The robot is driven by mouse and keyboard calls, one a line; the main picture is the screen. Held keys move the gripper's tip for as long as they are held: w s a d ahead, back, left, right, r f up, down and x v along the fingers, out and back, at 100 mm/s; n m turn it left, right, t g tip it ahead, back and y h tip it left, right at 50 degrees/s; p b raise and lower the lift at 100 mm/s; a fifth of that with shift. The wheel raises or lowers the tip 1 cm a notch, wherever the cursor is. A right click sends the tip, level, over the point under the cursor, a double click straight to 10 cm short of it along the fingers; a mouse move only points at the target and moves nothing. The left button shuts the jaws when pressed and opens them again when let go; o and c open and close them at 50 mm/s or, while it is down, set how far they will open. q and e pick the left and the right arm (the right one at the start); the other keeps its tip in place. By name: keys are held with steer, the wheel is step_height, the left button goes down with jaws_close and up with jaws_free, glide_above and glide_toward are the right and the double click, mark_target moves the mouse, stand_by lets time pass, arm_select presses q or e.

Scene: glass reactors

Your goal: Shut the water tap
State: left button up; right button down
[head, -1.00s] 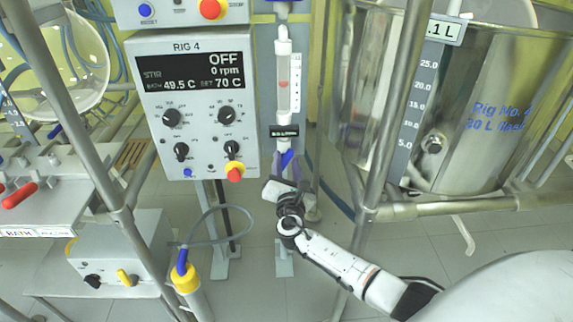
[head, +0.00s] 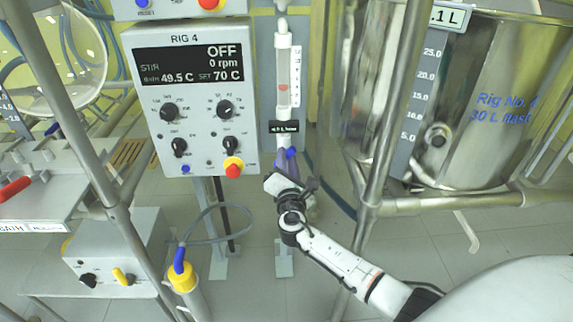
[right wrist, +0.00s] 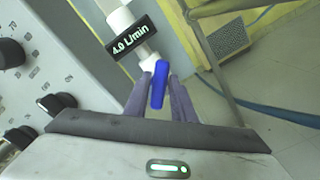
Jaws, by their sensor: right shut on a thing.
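The water tap's blue handle (head: 291,153) shows below the flow tube (head: 283,72) in the head view. In the right wrist view the blue handle (right wrist: 159,85) stands between the two purple-grey fingers. My right gripper (head: 286,162) is shut on this handle; its fingers (right wrist: 160,92) lie on either side of it. The small dark flow display (head: 284,127) above the tap shows a lit reading of four-point-something L/min in the right wrist view (right wrist: 130,38); its last digit is hard to read. The tap body is partly hidden. My left gripper is out of view.
The RIG 4 control box (head: 190,100) stands just left of the tap and reads OFF. A steel vessel (head: 460,100) and its frame post (head: 385,150) stand to the right. A yellow-capped cylinder (head: 184,275) is lower left. Floor shows below the tap.

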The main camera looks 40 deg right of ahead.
arm_select(q)
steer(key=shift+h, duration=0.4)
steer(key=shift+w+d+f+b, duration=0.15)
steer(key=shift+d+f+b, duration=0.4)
steer(key=shift+b, duration=0.75)
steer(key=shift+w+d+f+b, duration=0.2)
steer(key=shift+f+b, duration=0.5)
steer(key=shift+b, duration=0.6)
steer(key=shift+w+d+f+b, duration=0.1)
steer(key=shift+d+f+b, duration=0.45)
steer(key=shift+b, duration=0.75)
arm_select(e)
steer(key=shift+s+f+m, duration=0.1)
steer(key=shift+f+m, duration=0.05)
steer(key=shift+m, duration=1.45)
steer(key=shift+w+f+m, duration=0.1)
steer(key=shift+f+m, duration=0.05)
steer(key=shift+m, duration=1.45)
steer(key=shift+s+f+m, duration=0.1)
steer(key=shift+f+m, duration=0.05)
steer(key=shift+m, duration=1.45)
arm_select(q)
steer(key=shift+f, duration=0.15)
arm_select(e)
steer(key=c, duration=1.6)
jaws_free()
steer(key=shift+c, duration=0.2)
steer(key=shift+r, duration=0.1)
steer(key=shift+s, duration=0.1)
